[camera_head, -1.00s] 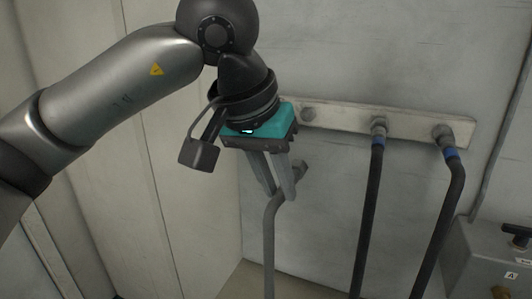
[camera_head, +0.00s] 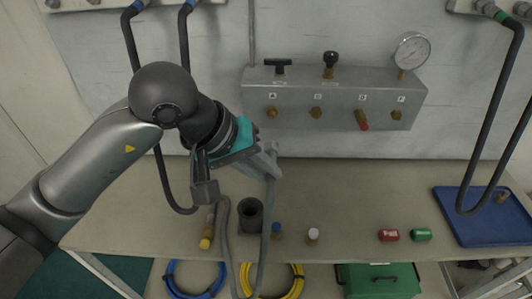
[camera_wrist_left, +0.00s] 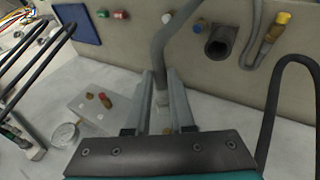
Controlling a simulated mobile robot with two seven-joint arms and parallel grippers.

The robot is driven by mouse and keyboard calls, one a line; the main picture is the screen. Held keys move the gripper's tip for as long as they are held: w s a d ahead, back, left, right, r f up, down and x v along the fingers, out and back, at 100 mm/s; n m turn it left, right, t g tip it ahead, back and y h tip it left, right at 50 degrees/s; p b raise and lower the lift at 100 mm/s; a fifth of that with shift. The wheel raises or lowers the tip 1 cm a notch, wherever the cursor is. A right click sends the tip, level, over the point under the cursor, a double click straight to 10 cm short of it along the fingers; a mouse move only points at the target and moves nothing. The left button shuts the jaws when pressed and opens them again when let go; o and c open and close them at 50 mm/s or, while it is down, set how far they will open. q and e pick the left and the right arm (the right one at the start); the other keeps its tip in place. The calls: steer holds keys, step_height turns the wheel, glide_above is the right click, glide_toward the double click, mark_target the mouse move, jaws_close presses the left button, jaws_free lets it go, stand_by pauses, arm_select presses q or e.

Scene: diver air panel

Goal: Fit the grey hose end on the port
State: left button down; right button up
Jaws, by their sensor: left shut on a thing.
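My left gripper (camera_head: 268,163) is shut on the grey hose (camera_head: 268,205) near its upper end, in the air in front of the panel. In the left wrist view the hose (camera_wrist_left: 167,45) runs between the two fingers (camera_wrist_left: 160,95); its end fitting is partly hidden there. The grey panel box (camera_head: 300,88) on the wall carries a row of brass ports: a left one (camera_head: 272,112), a second (camera_head: 316,112), one with a red-tipped piece (camera_head: 362,120) and a right one (camera_head: 398,114). The held hose end is below the left port and apart from it. My right gripper is not in view.
A gauge (camera_head: 411,50) and black valve handles (camera_head: 330,62) top the box. A dark cup (camera_head: 250,215), yellow-ended fitting (camera_head: 207,232), small caps (camera_head: 389,235) and blue tray (camera_head: 480,215) are on the bench (camera_head: 340,190). Dark hoses hang on both sides.

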arm_select(q)
steer(key=shift+d+f, duration=0.1)
steer(key=shift+d, duration=0.05)
steer(key=shift+w+p, duration=0.75)
steer(key=shift+w, duration=3.45)
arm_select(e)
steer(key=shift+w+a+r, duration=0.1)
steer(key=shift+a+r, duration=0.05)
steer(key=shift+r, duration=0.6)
arm_select(q)
steer(key=shift+w, duration=0.15)
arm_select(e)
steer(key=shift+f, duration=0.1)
arm_select(q)
steer(key=shift+w+b, duration=0.6)
steer(key=shift+w, duration=0.4)
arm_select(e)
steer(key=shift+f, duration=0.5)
arm_select(q)
steer(key=shift+w+r, duration=0.2)
steer(key=shift+w, duration=0.1)
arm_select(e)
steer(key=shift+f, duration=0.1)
arm_select(q)
steer(key=c, duration=0.8)
jaws_free()
steer(key=shift+w+f, duration=0.15)
steer(key=shift+f, duration=0.05)
steer(key=shift+o, duration=0.6)
steer(key=shift+s, duration=0.2)
